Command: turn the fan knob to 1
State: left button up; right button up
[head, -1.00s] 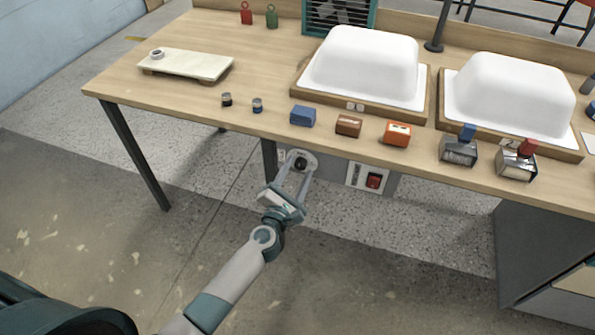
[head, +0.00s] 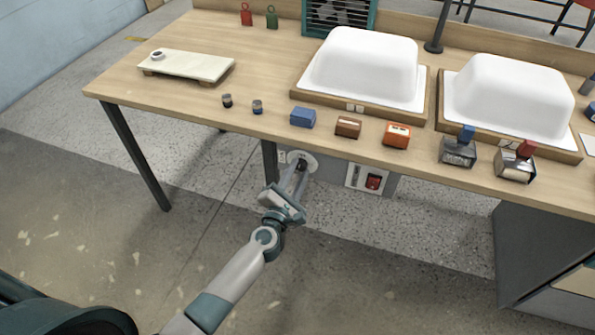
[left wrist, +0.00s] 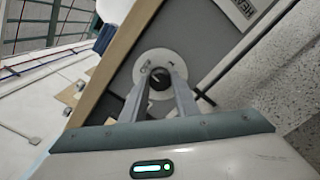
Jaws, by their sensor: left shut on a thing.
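The fan knob is a small black knob (left wrist: 159,76) on a round pale dial plate (left wrist: 144,60), on the grey panel below the table's front edge. The plate also shows in the head view (head: 311,161). My left gripper (head: 300,167) reaches up to it from below, shut on the knob with a finger on each side. In the left wrist view my fingers (left wrist: 159,88) flank the knob, and a light pointer line shows on its face. The dial's numbers are too small to read. The teal-framed fan (head: 340,16) stands at the table's back. My right gripper is out of view.
A red switch (head: 373,182) sits on the panel right of the dial. The wooden table (head: 190,112) above holds two white tub shells (head: 362,65) (head: 510,95), small colored blocks (head: 303,117), and a pale board (head: 200,65). Floor below is clear.

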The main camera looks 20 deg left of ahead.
pick_arm(q)
jog(key=shift+m, duration=0.3)
jog(key=m+p, duration=0.2)
jog(key=m, duration=0.2)
jog(key=shift+r+p, duration=0.1)
jog(key=shift+p, duration=0.3)
jog(key=m+p, duration=0.2)
jog(key=m, duration=0.3)
jog(key=shift+m, duration=0.3)
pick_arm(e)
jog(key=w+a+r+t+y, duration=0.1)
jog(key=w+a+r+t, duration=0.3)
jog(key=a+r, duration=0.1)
pick_arm(q)
jog(key=shift+f+m+p, duration=0.15)
jog(key=shift+m+p, duration=0.6)
jog(key=shift+m, duration=1)
jog(key=shift+f+m+p, duration=0.15)
jog(key=shift+m+p, duration=0.55)
jog(key=shift+m, duration=1.05)
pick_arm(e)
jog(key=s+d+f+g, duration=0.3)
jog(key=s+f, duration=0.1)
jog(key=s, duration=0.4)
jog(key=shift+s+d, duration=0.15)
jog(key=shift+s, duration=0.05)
